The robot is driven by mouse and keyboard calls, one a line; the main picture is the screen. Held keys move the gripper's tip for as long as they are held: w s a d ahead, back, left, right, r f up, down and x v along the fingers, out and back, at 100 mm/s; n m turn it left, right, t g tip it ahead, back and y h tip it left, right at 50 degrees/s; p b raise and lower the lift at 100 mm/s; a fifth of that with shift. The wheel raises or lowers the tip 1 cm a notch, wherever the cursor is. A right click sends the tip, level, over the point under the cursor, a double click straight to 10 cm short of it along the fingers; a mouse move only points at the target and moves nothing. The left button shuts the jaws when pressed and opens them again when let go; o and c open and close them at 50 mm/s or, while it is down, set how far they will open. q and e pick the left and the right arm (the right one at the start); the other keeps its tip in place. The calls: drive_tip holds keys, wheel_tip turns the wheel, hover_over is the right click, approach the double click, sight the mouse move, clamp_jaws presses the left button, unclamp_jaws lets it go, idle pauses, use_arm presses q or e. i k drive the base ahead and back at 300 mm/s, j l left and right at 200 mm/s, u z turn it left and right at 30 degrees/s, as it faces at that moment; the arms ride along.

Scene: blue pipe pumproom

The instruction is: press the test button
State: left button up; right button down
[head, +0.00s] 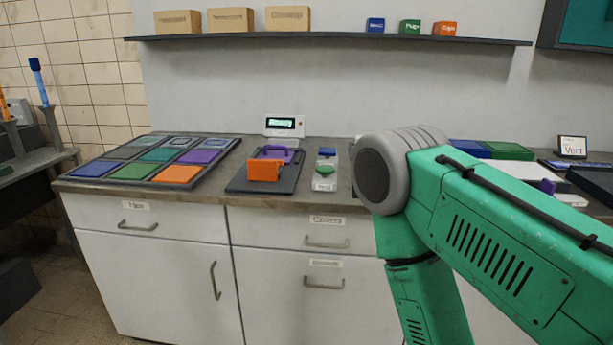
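A small pale panel (323,185) lies on the counter left of my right arm's elbow. It carries a green round button (324,170) and a blue block-like part (327,152) behind it. A label at its front is too small to read, so I cannot tell for sure that this is the test button. Neither gripper is in view. My green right arm comes in from the right, bends in front of the counter and runs down out of the picture.
A dark tray (240,183) with an orange block (264,171) and a purple piece (277,152) stands left of the panel. A lit display (285,127) is behind. A mat of coloured squares (150,160) lies at the left. My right arm hides part of the counter.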

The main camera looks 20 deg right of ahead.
sight(324, 170)
drive_tip(key=z, duration=0.8)
